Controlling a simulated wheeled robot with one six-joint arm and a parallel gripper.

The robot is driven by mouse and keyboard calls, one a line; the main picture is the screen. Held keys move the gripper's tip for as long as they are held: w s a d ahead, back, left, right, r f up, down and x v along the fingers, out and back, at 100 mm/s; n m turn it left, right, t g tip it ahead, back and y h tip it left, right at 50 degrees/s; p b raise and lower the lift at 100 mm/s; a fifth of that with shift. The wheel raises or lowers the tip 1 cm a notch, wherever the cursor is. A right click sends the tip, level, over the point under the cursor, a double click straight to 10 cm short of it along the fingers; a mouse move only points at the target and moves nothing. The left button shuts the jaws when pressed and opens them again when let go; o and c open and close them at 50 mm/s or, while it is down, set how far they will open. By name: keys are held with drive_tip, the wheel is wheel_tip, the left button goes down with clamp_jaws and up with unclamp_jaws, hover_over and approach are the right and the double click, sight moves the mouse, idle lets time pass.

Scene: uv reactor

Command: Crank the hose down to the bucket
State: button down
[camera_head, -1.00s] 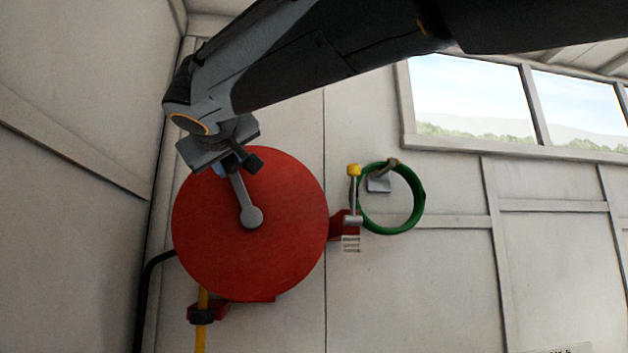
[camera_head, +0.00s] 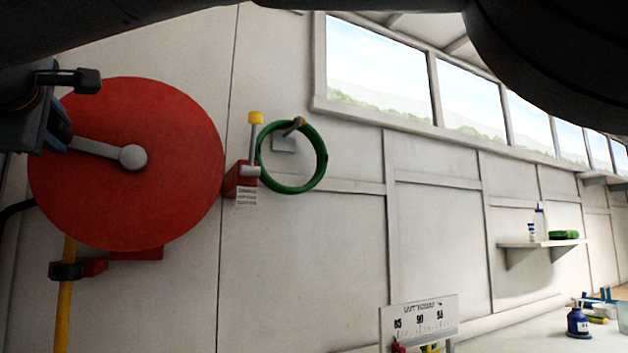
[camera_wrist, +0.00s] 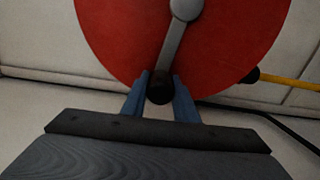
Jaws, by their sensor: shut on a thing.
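The red hose reel (camera_head: 150,200) is on the wall at the left in the head view, and it also shows in the wrist view (camera_wrist: 115,35). Its grey crank arm (camera_head: 95,147) runs from the hub to the left. The yellow hose (camera_head: 64,305) hangs down from the reel's lower left through a black collar. In the wrist view my gripper (camera_wrist: 160,88) is shut on the dark crank knob (camera_wrist: 160,88), with a blue finger on each side. In the head view the gripper is at the left edge, partly cut off. No bucket is in view.
Right of the reel are a yellow-topped lever (camera_head: 255,118) on a red bracket and a green hose coil (camera_head: 322,160) on a hook. A scale sign (camera_head: 420,318) stands lower centre. A shelf (camera_head: 545,244) and a worktop (camera_head: 520,335) with bottles are at the right.

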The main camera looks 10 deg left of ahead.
sight(63, 158)
drive_tip(key=shift+s+a+f+n+b, duration=0.1)
drive_tip(key=shift+f+n+b, duration=0.4)
drive_tip(key=shift+f+n, duration=1.1)
drive_tip(key=c, duration=1.4)
unclamp_jaws()
drive_tip(key=shift+r, duration=0.1)
drive_tip(key=b+v, duration=0.1)
drive_tip(key=v, duration=0.6)
drive_tip(key=shift+s+d+b, duration=0.25)
drive_tip(key=shift+d+b, duration=0.05)
drive_tip(key=shift+b, duration=0.1)
